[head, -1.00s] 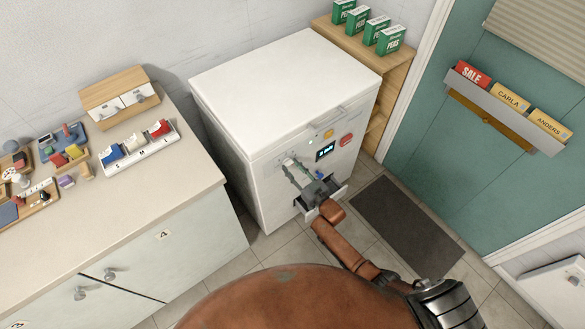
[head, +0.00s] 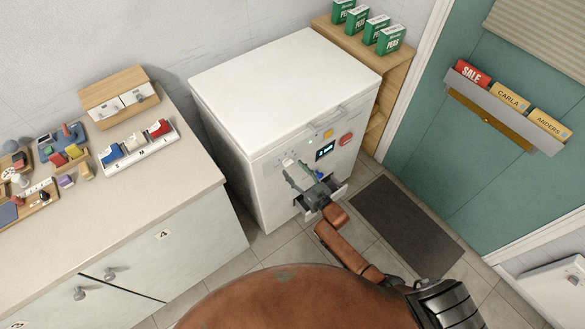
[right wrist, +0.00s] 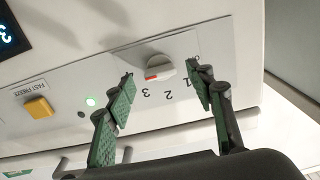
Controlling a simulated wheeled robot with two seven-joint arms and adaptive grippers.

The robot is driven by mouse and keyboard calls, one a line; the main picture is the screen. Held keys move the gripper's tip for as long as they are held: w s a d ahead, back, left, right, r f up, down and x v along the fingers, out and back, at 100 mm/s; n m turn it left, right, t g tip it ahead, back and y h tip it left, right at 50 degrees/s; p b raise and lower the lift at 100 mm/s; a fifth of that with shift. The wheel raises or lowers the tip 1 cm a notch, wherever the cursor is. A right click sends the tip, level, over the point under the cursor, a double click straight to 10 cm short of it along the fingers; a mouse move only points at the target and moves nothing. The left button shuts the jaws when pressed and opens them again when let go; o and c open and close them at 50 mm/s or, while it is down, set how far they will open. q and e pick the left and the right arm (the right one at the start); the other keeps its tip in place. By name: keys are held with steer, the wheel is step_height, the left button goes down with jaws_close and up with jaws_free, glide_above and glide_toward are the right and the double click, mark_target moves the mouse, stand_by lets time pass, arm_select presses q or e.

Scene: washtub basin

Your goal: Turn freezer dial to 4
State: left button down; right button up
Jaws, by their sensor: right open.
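The white freezer (head: 285,95) stands against the wall with its control panel facing me. In the right wrist view, the white dial knob (right wrist: 160,68) has a red mark on its lower left side. The printed numbers 1, 2 and 3 show upside down beside the knob; no 4 is readable, and the left finger covers part of the panel there. My right gripper (right wrist: 165,84) is open, with one green-padded finger on each side of the knob, apart from it in the picture. In the head view, my right gripper (head: 303,178) is at the freezer front. My left gripper is not in view.
A lit display (head: 325,150), a yellow FAST FREEZE button (right wrist: 39,107) and a red part (head: 346,139) are on the panel. A green light (right wrist: 90,101) glows near the left finger. A counter (head: 180,190) stands left, a dark mat (head: 405,225) lies right.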

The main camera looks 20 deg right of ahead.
steer(key=v, duration=1)
steer(key=s+d+f+m+g+h, duration=0.1)
steer(key=s+d+f+g+h, duration=0.15)
steer(key=s+f, duration=0.55)
steer(key=s+d+f+g+h, duration=0.1)
steer(key=s+d+f+g, duration=0.3)
steer(key=f, duration=0.8)
steer(key=s+d+f+m+g+h, duration=0.1)
steer(key=s+f, duration=0.6)
steer(key=f, duration=0.3)
steer(key=s+f+g, duration=0.3)
steer(key=s+f, duration=0.2)
steer(key=s, duration=0.7)
steer(key=s+d+f+g+h, duration=0.1)
steer(key=s+f+g, duration=0.2)
steer(key=s, duration=1)
steer(key=s+d+f+g+h, duration=0.1)
steer(key=s+f+g, duration=0.2)
steer(key=s+f, duration=0.4)
steer(key=s, duration=0.5)
steer(key=shift+s+f, duration=0.2)
steer(key=shift+s, duration=0.2)
